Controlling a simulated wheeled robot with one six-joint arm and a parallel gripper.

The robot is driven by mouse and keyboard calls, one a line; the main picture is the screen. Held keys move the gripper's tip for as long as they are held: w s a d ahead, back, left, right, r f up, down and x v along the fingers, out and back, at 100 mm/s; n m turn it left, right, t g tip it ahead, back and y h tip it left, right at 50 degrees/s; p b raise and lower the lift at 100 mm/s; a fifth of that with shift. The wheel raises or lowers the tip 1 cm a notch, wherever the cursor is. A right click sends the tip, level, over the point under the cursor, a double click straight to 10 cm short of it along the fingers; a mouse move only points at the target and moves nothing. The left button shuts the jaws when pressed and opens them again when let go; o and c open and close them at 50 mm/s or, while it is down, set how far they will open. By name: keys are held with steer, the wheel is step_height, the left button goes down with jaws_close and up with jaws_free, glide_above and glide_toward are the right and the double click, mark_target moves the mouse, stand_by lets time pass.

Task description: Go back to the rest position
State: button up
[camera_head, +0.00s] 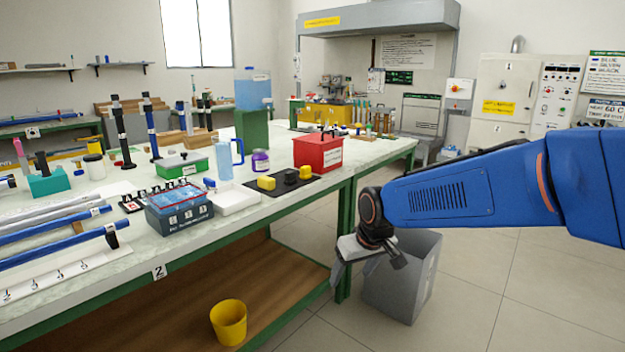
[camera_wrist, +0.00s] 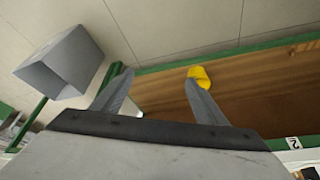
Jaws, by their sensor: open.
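My gripper (camera_head: 368,262) hangs off the front edge of the workbench, at the end of my blue arm, in front of a grey bin. In the wrist view my gripper (camera_wrist: 158,92) has its two fingers spread apart with nothing between them. It is open and empty. Past the fingers, the wrist view shows the floor and the brown lower shelf.
The grey bin (camera_head: 412,285) stands on the floor close to my gripper. The workbench (camera_head: 250,215) carries rods, a red box (camera_head: 318,153) and a blue-grey box (camera_head: 180,208). A yellow bucket (camera_head: 229,322) sits on the lower shelf. Open floor lies at right.

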steer(key=s+d+m+h, duration=0.1)
steer(key=s+d+m, duration=0.1)
steer(key=s+d, duration=0.7)
steer(key=s+d+r+m+h, duration=0.1)
steer(key=s+d+m, duration=0.1)
steer(key=s+d, duration=0.8)
steer(key=s, duration=0.8)
steer(key=shift+r+m+t, duration=0.2)
steer(key=shift+m+t, duration=0.1)
